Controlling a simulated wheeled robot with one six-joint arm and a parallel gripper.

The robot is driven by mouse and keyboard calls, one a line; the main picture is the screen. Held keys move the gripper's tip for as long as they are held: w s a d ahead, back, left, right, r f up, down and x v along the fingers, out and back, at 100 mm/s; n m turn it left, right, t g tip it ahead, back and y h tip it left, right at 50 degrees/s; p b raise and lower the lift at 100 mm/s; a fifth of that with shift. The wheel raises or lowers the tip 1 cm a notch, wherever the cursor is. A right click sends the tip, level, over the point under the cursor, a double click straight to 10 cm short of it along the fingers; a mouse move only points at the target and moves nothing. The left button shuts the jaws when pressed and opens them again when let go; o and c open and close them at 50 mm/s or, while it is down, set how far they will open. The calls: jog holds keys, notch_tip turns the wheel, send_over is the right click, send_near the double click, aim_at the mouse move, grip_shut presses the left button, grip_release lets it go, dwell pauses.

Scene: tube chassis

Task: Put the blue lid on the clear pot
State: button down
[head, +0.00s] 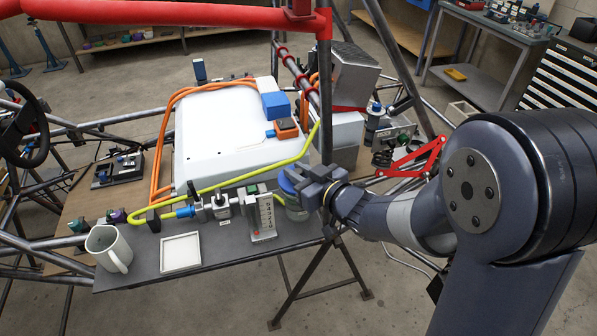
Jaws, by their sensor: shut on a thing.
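The blue lid (289,183) is between the fingers of my gripper (307,187), which is shut on it at the right end of the grey shelf. The clear pot (296,212) stands upright directly below the lid, and its upper part is partly hidden by my gripper. The lid is over the pot's mouth. I cannot tell from this view whether it touches the rim or is a little above it.
A grey labelled block (264,218) stands close left of the pot. A white tray (180,254) and a white mug (109,249) are farther left on the shelf. A dark upright tube (325,95) rises just behind my gripper.

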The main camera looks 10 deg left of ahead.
jog(key=shift+f+b, duration=0.5)
jog(key=shift+f, duration=0.1)
jog(key=c, duration=1.6)
grip_release()
jog(key=shift+p+v, duration=1.3)
jog(key=shift+v, duration=4.25)
jog(key=shift+a, duration=0.1)
jog(key=b+x, duration=0.2)
jog(key=x, duration=0.6)
jog(key=shift+w+a, duration=0.15)
